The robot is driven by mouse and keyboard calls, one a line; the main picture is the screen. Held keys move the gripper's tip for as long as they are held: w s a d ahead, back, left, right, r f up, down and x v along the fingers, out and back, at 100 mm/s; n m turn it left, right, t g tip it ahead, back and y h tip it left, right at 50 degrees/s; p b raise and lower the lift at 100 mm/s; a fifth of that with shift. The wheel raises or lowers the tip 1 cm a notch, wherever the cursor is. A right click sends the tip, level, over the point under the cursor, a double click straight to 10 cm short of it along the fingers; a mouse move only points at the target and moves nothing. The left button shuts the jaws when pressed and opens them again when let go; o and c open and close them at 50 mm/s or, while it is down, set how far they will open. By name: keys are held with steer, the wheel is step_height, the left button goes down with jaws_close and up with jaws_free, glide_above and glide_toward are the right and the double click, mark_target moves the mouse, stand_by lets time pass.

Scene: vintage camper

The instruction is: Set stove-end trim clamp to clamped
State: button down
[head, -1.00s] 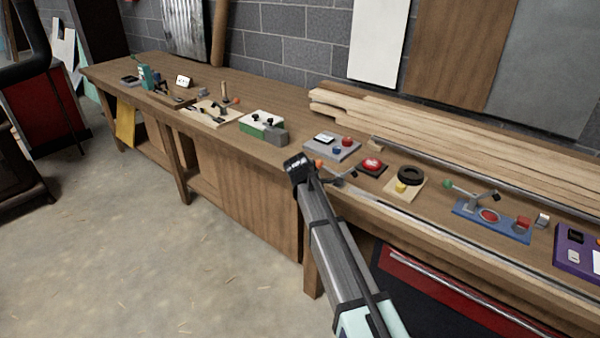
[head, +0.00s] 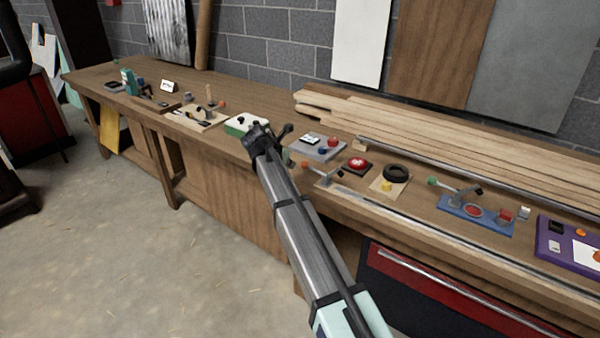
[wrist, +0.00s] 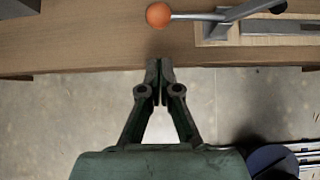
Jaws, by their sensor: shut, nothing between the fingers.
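A lever clamp with an orange ball knob (head: 305,165) sits near the bench's front edge, just right of my arm's end in the head view. In the wrist view its orange knob (wrist: 158,15) is at the top, with a grey lever (wrist: 192,17) running right to a mount on a pale wooden base beside a metal strip. No label shows on it. My gripper (wrist: 158,68) is shut and empty, below the knob in the wrist view and apart from it. In the head view its fingers are mostly hidden behind my arm's end.
The wooden bench (head: 130,75) runs along the wall. A grey button box (head: 317,147), red button (head: 358,163), black ring (head: 396,173) and a green-knobbed clamp (head: 475,203) stand rightward. Planks (head: 430,150) lie behind. Floor in front is open.

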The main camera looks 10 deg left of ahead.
steer(key=shift+w, duration=0.1)
steer(key=p+x, duration=0.2)
steer(key=x, duration=0.8)
steer(key=shift+p, duration=0.3)
steer(key=shift+a, duration=0.1)
